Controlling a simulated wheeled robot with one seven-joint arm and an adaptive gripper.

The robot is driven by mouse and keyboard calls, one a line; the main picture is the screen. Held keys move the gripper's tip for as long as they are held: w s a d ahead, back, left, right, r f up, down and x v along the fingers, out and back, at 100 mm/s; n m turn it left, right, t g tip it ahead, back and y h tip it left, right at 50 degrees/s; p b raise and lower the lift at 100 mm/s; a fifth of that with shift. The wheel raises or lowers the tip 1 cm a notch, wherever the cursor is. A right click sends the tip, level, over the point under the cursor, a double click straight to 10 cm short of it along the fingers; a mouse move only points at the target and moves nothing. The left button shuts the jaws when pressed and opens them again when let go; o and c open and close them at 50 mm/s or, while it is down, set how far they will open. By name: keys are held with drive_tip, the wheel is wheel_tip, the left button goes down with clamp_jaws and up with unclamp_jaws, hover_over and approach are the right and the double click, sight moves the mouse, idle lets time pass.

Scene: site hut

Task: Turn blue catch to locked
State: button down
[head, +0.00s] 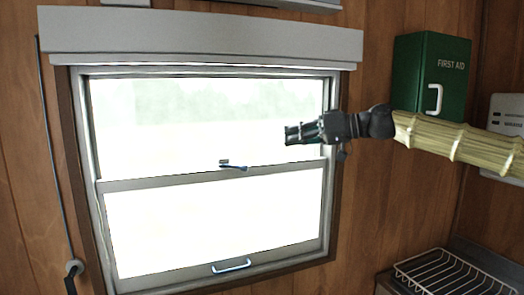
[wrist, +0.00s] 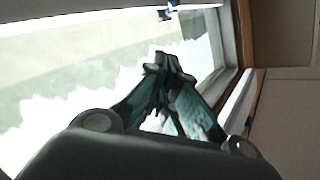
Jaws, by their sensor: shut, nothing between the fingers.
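The blue catch (head: 236,168) is a small lever on the middle rail of the sash window. In the head view its arm points to the right, below a small dark fitting (head: 224,161). I cannot tell from its pose whether it is locked. My gripper (head: 288,135) is shut and empty, to the right of the catch and higher in the picture, with its fingers pointing left in front of the upper pane. In the wrist view the closed fingertips (wrist: 164,62) are in the middle, and a small dark blue part, perhaps the catch (wrist: 169,11), shows at the top edge.
A blue-and-white pull handle (head: 231,265) is on the bottom rail. A green first aid box (head: 428,75) hangs at right, above a wire rack (head: 450,275).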

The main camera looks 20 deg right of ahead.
sight(234, 167)
drive_tip(key=w+a+f+p, duration=0.4)
drive_tip(key=a+f+p, duration=0.1)
drive_tip(key=a, duration=0.4)
drive_tip(key=shift+w+a+f+p, duration=0.15)
drive_tip(key=shift+w+a+p, duration=0.05)
drive_tip(key=shift+p, duration=0.25)
idle(0.3)
